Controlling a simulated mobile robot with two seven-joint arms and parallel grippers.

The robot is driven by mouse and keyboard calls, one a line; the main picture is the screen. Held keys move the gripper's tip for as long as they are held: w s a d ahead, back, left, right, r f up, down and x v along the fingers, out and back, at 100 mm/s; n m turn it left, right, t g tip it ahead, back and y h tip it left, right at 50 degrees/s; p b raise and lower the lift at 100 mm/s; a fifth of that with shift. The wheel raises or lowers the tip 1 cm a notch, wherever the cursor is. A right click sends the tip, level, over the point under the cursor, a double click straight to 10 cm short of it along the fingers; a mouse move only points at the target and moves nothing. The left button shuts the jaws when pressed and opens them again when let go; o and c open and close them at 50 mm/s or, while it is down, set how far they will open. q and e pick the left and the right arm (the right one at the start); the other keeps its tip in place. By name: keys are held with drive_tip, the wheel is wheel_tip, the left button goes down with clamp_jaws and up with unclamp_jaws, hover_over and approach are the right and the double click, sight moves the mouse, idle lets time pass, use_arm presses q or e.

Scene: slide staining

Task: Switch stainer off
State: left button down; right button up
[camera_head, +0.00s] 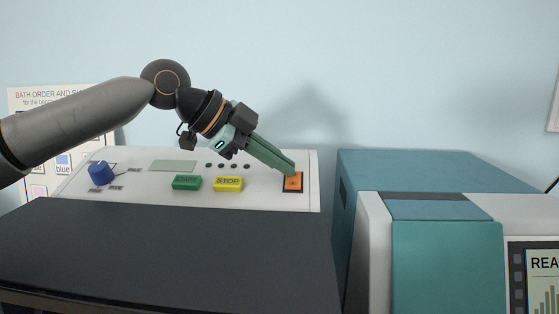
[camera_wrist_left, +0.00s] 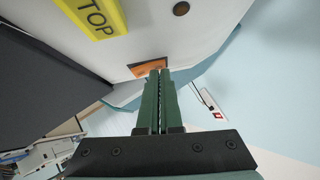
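The stainer (camera_head: 130,200) is a white machine with a sloping control panel, in the left half of the head view. An orange switch (camera_head: 293,183) in a dark frame sits at the panel's right end. My left gripper (camera_head: 291,168) reaches in from the left, its green fingertips at the upper edge of the orange switch. In the left wrist view the fingers (camera_wrist_left: 159,75) lie side by side, closed with nothing between them, and their tips overlap the orange switch (camera_wrist_left: 146,68). I cannot tell whether they touch or press it. My right gripper is out of view.
The panel also carries a green START button (camera_head: 187,183), a yellow STOP button (camera_head: 228,184) and a blue knob (camera_head: 101,173). A dark cover (camera_head: 170,250) lies in front. A teal and white machine (camera_head: 440,170) stands to the right, beyond a narrow gap.

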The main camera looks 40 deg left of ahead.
use_arm(q)
drive_tip(key=shift+s+f, duration=0.1)
drive_tip(key=shift+f, duration=0.1)
drive_tip(key=shift+s+d+f, duration=0.15)
drive_tip(key=shift+s+d, duration=0.25)
drive_tip(key=shift+s, duration=0.2)
drive_tip(key=shift+r, duration=0.2)
